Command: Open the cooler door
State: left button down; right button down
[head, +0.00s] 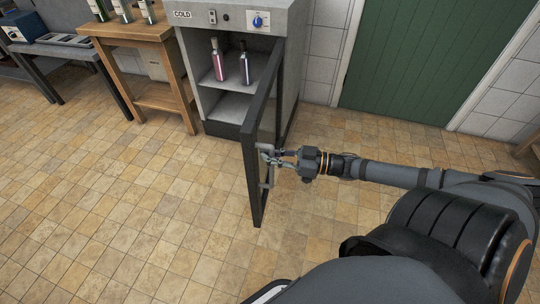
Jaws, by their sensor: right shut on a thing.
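The grey cooler (235,107), marked COLD, stands at the back, its front uncovered. Its dark-framed door (250,175) is swung wide open toward me, hinged on the cooler's right side. My right gripper (268,155) is shut on the door's handle (268,178), a vertical bar on the door's outer face. Two bottles stand on the cooler's shelf, a pink one (218,62) and a dark one with a pale pink label (245,66). My left gripper is not in view.
A wooden table (150,32) with several bottles stands left of the cooler. A grey bench (62,50) with a blue box (24,27) is farther left. A green door (430,60) is in the back wall. The tiled floor around the open door is clear.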

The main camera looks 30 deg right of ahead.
dwell(0.3)
jog(key=c, duration=1.4)
grip_release()
jog(key=shift+o, duration=0.2)
